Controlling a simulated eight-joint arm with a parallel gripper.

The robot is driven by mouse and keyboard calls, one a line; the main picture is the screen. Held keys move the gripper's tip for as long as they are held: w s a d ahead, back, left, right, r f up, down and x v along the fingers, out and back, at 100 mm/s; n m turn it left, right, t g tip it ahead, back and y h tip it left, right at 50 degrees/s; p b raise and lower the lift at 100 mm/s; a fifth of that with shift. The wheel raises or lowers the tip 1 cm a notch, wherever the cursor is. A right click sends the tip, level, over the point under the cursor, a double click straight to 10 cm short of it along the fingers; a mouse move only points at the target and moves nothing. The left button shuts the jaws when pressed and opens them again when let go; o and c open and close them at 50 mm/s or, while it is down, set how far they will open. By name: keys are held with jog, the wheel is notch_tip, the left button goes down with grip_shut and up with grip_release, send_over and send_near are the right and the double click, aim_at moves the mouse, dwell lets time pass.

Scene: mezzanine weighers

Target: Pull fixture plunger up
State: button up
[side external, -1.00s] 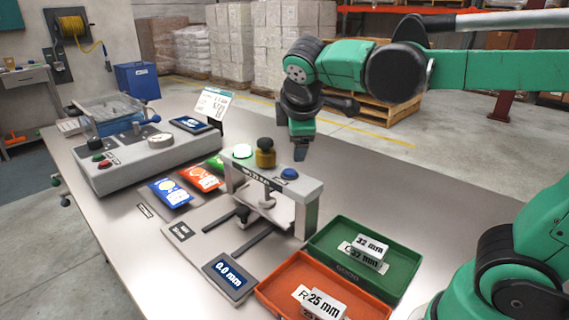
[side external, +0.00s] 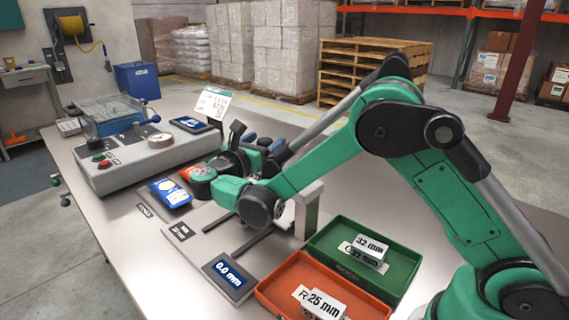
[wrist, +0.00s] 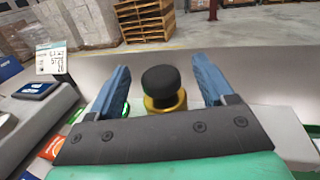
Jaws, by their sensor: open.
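The fixture plunger shows in the wrist view as a black round knob (wrist: 161,80) on a brass collar (wrist: 165,104). My gripper (wrist: 160,64) is open, with one blue finger on each side of the knob in that view and visible gaps to both. I cannot tell whether the fingertips reach past the knob in depth. In the side view my gripper (side external: 264,146) is low over the grey fixture (side external: 306,208), and my arm hides the plunger and most of the fixture top.
A display reading 0.0 mm (side external: 229,276) lies in front of the fixture. A green tray (side external: 330,232) and an orange tray (side external: 268,297) hold labelled blocks at the right. A grey weigher (side external: 130,165) stands at the left. A small sign (side external: 213,103) stands behind.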

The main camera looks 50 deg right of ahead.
jog(key=shift+x, duration=1.5)
grip_shut()
